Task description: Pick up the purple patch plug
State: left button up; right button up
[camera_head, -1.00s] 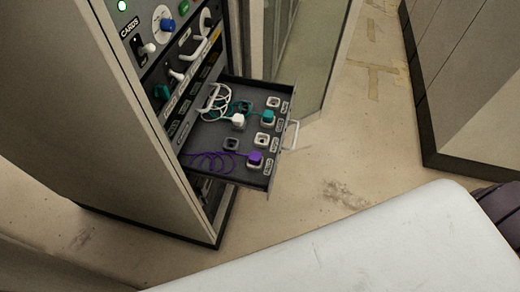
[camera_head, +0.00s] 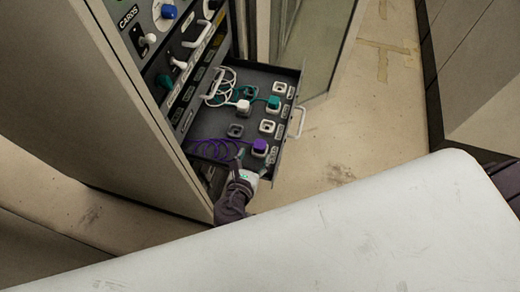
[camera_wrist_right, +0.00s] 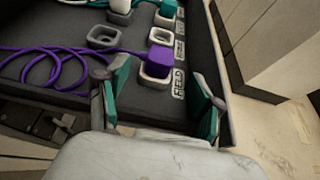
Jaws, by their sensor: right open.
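The purple patch plug (camera_head: 259,146) sits in a white-rimmed socket at the front corner of the open drawer. In the right wrist view the plug (camera_wrist_right: 152,66) has a purple cord that runs left in loops. My right gripper (camera_head: 253,168) is just on the near side of the plug. In the right wrist view the right gripper (camera_wrist_right: 160,95) has its teal-padded fingers spread apart, with the plug beyond and between them, not held. My left gripper is not in view.
The drawer (camera_head: 215,127) also holds a white plug (camera_head: 243,106), a teal plug (camera_head: 274,102) and empty sockets. Its handle (camera_head: 300,122) sticks out at the right. The cabinet (camera_head: 110,110) stands at the left. Floor to the right is clear.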

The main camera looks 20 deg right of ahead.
aim_at(259, 148)
jog(key=shift+x, duration=0.8)
jog(key=b+x, duration=0.4)
jog(key=shift+w+d+f, duration=0.1)
jog(key=shift+d, duration=0.05)
jog(key=shift+w+d, duration=0.3)
jog(key=shift+w, duration=0.05)
jog(key=shift+c, duration=0.9)
jog(key=c, duration=1.1)
